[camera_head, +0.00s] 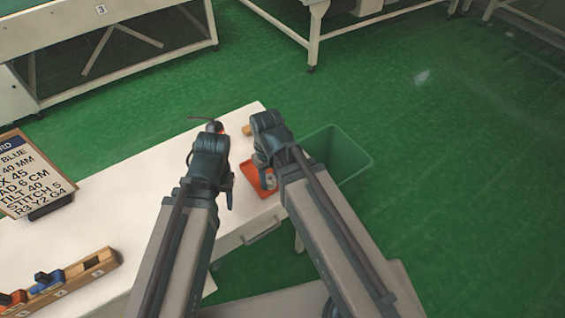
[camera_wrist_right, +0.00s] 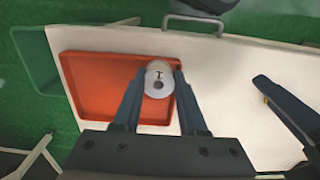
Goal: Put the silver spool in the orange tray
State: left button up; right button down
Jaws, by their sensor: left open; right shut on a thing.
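The silver spool (camera_wrist_right: 157,79) is pale and round with a dark centre hole. In the right wrist view it sits between the fingertips of my right gripper (camera_wrist_right: 158,92), which is shut on it. The spool overlaps the right part of the orange tray (camera_wrist_right: 92,80); its height above the tray floor is hard to tell. In the head view the orange tray (camera_head: 250,172) is partly hidden by my right gripper (camera_head: 267,180), which points down over it. My left gripper (camera_head: 228,198) is open and empty, left of the tray.
The white table (camera_head: 120,215) carries a sign board (camera_head: 30,172) and a wooden rack (camera_head: 75,275) with coloured pieces at left. A dark cabled tool (camera_head: 213,126) lies behind my left gripper. A green bin (camera_head: 345,152) stands beyond the table's right end.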

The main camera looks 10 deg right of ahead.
pick_arm(q)
jog(key=shift+f+b, duration=0.5)
jog(key=shift+f, duration=0.1)
pick_arm(e)
jog(key=w+d, duration=0.2)
jog(key=w, duration=0.1)
jog(key=w+d, duration=0.3)
jog(key=w+d+f, duration=0.1)
jog(key=w+d, duration=0.1)
jog(key=w, duration=0.1)
jog(key=shift+w+d+f, duration=0.1)
jog(key=shift+w+d, duration=0.05)
jog(key=shift+w, duration=0.15)
pick_arm(q)
notch_tip(320, 180, down, 4)
jog(key=b, duration=0.3)
jog(key=shift+r+b, duration=0.1)
jog(key=shift+b, duration=0.3)
pick_arm(e)
jog(key=f, duration=0.4)
jog(key=shift+w+d, duration=0.25)
jog(key=shift+w, duration=0.1)
pick_arm(q)
jog(key=shift+r, duration=0.15)
pick_arm(e)
jog(key=shift+r, duration=0.2)
jog(key=shift+f, duration=0.15)
jog(key=shift+c, duration=2.2)
grip_release()
